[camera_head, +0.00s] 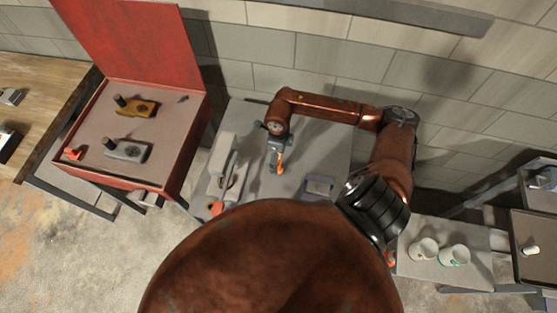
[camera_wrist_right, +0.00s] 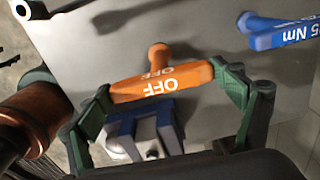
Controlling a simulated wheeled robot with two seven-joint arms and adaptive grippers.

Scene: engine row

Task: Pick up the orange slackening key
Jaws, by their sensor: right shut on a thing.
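The orange slackening key (camera_wrist_right: 160,84), marked OFF, lies crosswise between the two green fingers of my right gripper (camera_wrist_right: 170,92) in the wrist view. The gripper is shut on it. The key's orange stub points away over the grey bench top. In the head view the key (camera_head: 281,163) shows as a small orange piece below my right gripper (camera_head: 275,148), over the grey bench (camera_head: 325,150). I cannot tell whether the key touches the bench. My left gripper is not in view.
A blue tool marked "5 Nm" (camera_wrist_right: 282,33) is near the key. A blue block with grey prongs (camera_wrist_right: 148,130) is close below it. A pale device (camera_head: 222,168) and a small grey block (camera_head: 319,186) flank the gripper. An open red box (camera_head: 185,150) stands left; mugs (camera_head: 423,249) stand right.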

